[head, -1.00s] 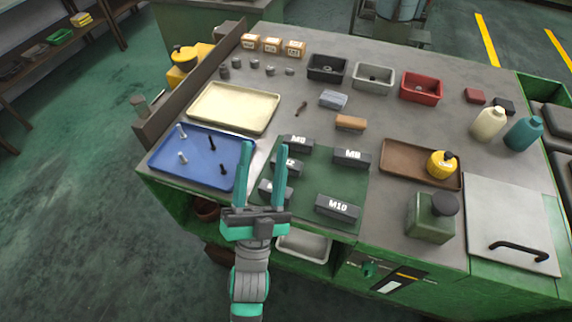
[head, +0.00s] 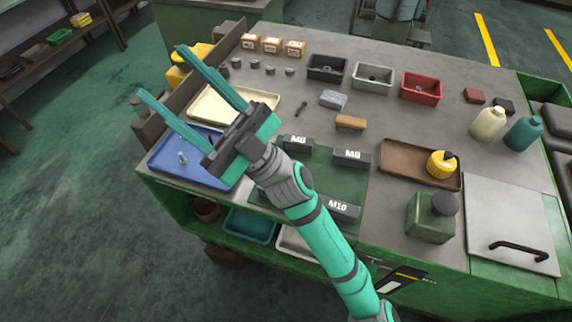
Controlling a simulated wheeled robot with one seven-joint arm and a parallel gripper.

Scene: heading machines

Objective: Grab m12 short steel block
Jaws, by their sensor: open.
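My gripper (head: 162,72) is open and empty, raised over the left end of the bench with its fingers pointing up and left. Dark steel blocks with white labels stand on a green mat (head: 318,185). I see a back-left block (head: 297,143), a right block (head: 351,158) with a label like M8, and a front block (head: 341,211) marked M10. No M12 label is readable.
The blue tray (head: 165,163) and cream tray (head: 262,97) lie under my gripper. Black (head: 326,68), grey (head: 373,78) and red (head: 421,88) bins stand at the back.

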